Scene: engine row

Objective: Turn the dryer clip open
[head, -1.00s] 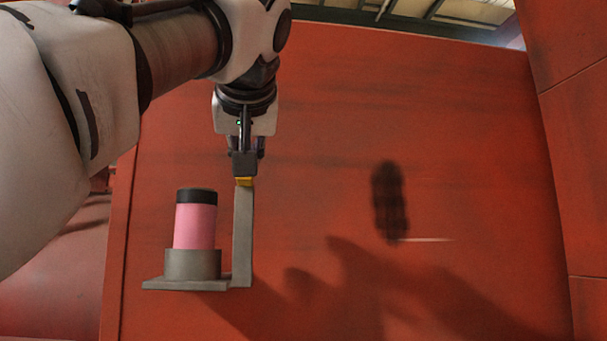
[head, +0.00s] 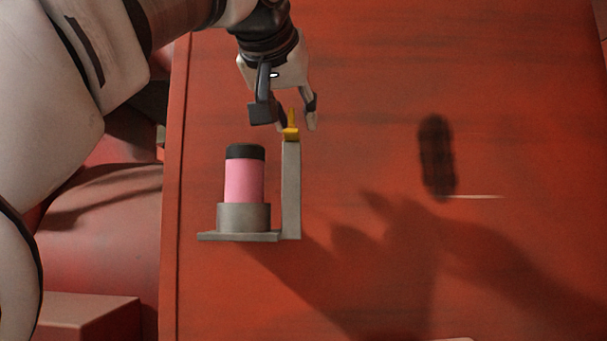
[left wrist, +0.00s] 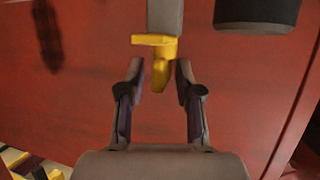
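The dryer clip (head: 291,132) is a small yellow piece on top of a grey upright post, with a narrow tab pointing up. The post belongs to a bracket (head: 291,190) that also holds a pink cylinder with a black cap (head: 244,185). My left gripper (head: 287,115) is open, its fingers on either side of the clip's tab in the head view. In the left wrist view, the clip (left wrist: 157,48) has its tab between the spread fingertips (left wrist: 159,72), with a gap on each side. My right gripper is not in view.
The bracket stands out from a large red wall panel (head: 380,80). Shadows fall on the panel to the right. In the wrist view, the black cap (left wrist: 257,14) is at the upper right, clear of the fingers.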

